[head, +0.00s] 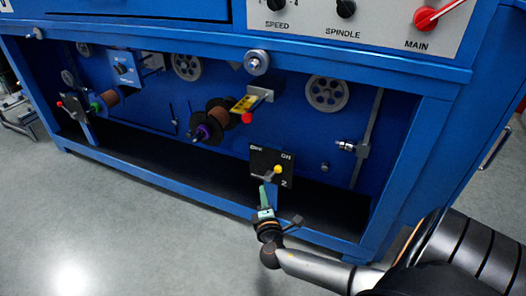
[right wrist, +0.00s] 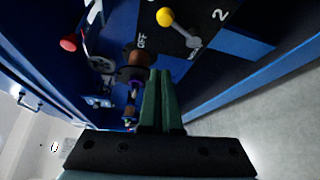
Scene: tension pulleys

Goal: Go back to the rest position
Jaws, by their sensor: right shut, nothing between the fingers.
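My right gripper (head: 263,193) is in front of the blue machine's lower opening, just below a black switch plate (head: 261,158) marked with a 2. Its green fingers are together and empty; they also show in the right wrist view (right wrist: 160,75). A lever with a yellow ball knob (head: 277,169) sits on the plate. The knob also shows in the right wrist view (right wrist: 165,17), above the fingertips and apart from them. My left gripper is not in either view.
The blue machine (head: 200,40) fills the upper scene, with pulleys (head: 326,94), brown spools (head: 217,112) and a red-knobbed lever (head: 246,118) inside its opening. A control panel with a red MAIN switch (head: 427,19) is above. Grey floor (head: 130,230) is clear at lower left.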

